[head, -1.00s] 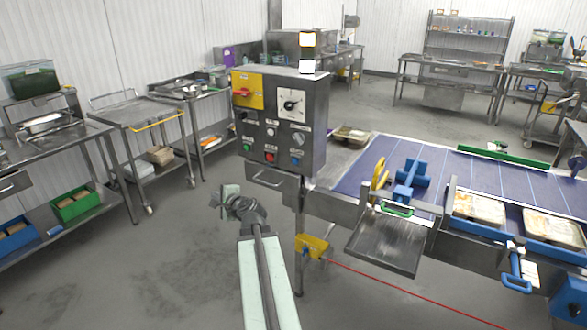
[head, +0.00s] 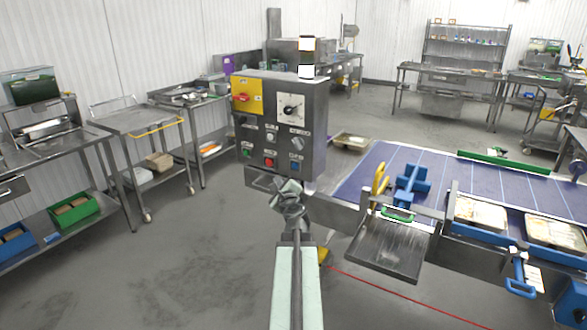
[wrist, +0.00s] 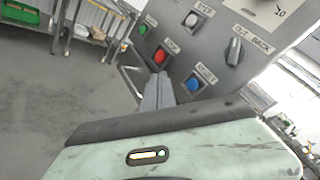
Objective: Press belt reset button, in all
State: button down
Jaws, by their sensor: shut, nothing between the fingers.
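The grey control box (head: 310,110) stands at the left end of the belt. Its blue reset button (head: 295,163) is at the lower right of the panel, and shows in the wrist view (wrist: 193,84) beside a label reading RESET. My gripper (head: 289,186) is shut and empty, just below the panel's lower buttons in the head view. In the wrist view its fingertips (wrist: 162,76) point at the panel, left of the blue button and just below the red button (wrist: 160,57). I see no touch on the blue button; the exact gap to the panel is unclear.
A handle bar (head: 262,181) sits under the box. The blue belt (head: 400,165) is to the right; open floor lies to the left.

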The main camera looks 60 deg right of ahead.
aim_at(295, 166)
jog(key=d, duration=0.8)
jog(key=shift+d, duration=0.15)
dwell(1.7)
jog(key=shift+d, duration=0.4)
jog(key=shift+d, duration=0.5)
dwell(0.5)
jog(key=shift+a, duration=0.9)
jog(key=shift+a, duration=0.1)
